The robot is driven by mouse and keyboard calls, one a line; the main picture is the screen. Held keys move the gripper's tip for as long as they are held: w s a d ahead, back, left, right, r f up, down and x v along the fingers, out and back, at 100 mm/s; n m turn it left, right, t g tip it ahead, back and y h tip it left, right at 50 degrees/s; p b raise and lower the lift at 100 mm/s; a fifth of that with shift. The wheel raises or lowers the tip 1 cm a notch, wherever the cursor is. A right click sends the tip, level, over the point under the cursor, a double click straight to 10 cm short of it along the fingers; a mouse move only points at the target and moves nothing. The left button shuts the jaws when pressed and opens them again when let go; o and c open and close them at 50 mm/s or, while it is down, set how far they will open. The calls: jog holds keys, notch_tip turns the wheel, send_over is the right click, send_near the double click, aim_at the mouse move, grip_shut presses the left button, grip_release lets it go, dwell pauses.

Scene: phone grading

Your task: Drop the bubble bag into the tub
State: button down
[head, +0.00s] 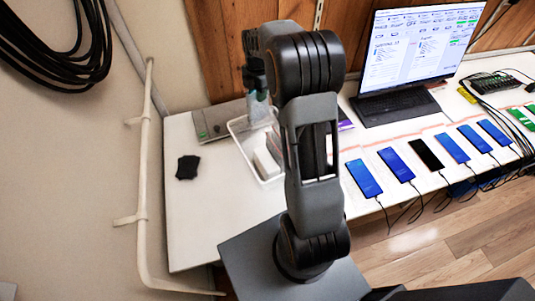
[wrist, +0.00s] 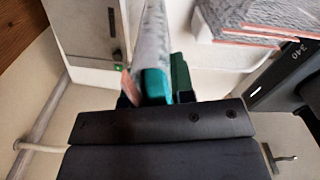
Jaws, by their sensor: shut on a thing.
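My gripper (head: 257,90) hangs over the back of the white tub (head: 239,142) in the head view, partly hidden by my arm. It is shut on the bubble bag (head: 261,112), a pale, translucent piece hanging just below the fingers. In the wrist view the bag (wrist: 153,38) is a whitish-grey strip running away from the green-tipped gripper (wrist: 160,85). I cannot tell whether the bag's lower end touches the tub. A white block (head: 266,163) lies in the tub's front part.
A grey flat device (head: 216,122) stands left of the tub, and a black pad (head: 187,167) lies on the white table (head: 215,215). A laptop (head: 415,60) stands at the back right. Several phones (head: 365,178) with cables line the right side. The table's left front is clear.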

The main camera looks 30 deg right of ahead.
jog(key=shift+f+b, duration=0.85)
jog(key=shift+f, duration=0.65)
jog(key=c, duration=0.9)
grip_release()
jog(key=shift+r, duration=0.15)
notch_tip(320, 180, up, 14)
jog(key=shift+f, duration=0.15)
jog(key=shift+f, duration=0.1)
